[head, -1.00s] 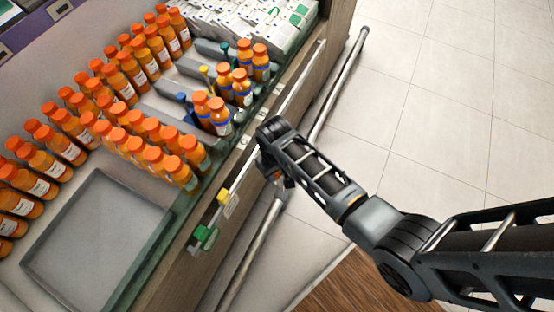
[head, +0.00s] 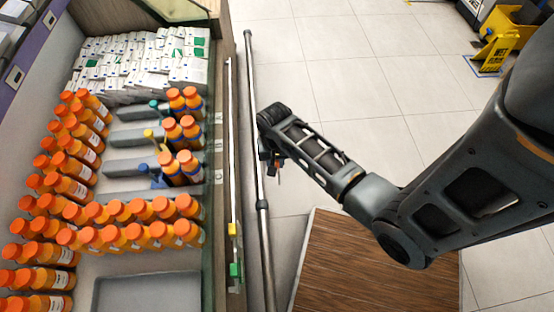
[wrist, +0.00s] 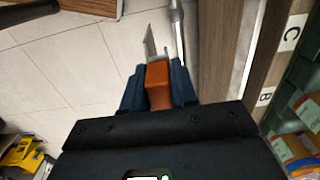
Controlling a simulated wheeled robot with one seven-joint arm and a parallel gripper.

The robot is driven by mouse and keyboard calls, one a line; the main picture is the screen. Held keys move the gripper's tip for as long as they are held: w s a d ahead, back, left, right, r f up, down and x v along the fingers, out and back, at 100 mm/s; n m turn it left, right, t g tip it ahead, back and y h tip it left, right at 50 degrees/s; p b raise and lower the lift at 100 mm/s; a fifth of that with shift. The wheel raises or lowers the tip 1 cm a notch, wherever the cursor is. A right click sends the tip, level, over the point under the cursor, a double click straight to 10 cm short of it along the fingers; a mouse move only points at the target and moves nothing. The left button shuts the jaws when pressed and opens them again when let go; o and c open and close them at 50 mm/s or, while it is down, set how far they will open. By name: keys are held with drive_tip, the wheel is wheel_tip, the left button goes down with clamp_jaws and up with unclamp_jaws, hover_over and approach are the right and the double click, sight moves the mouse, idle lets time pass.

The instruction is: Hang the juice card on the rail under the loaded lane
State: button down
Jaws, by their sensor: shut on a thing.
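My gripper (head: 278,162) hangs over the floor, right of the metal bumper bar. In the wrist view its dark fingers (wrist: 158,90) are shut on an orange block (wrist: 158,78) with a thin pale plate (wrist: 150,42) beyond it, apparently the juice card. The card's face is not readable. The pale rail (head: 230,150) runs along the case front, apart from my gripper. A yellow card (head: 232,229) and a green card (head: 235,270) hang at its near end.
The bumper bar (head: 262,205) stands between my gripper and the case. Lane labels C (wrist: 291,33) and B (wrist: 265,97) show on the case front. A brown wooden surface (head: 370,265) lies below my arm. A yellow floor sign (head: 495,48) stands far right.

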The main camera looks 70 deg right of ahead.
drive_tip(key=shift+w+a, duration=1.5)
drive_tip(key=shift+w, duration=2.2)
drive_tip(key=b, duration=0.4)
hover_over(232, 177)
drive_tip(key=shift+s+f, duration=0.1)
drive_tip(key=shift+s, duration=0.1)
drive_tip(key=shift+w+f, duration=0.15)
drive_tip(key=shift+f+b, duration=1.55)
drive_tip(key=shift+f, duration=0.9)
drive_tip(key=c, duration=0.8)
unclamp_jaws()
drive_tip(key=shift+r, duration=0.1)
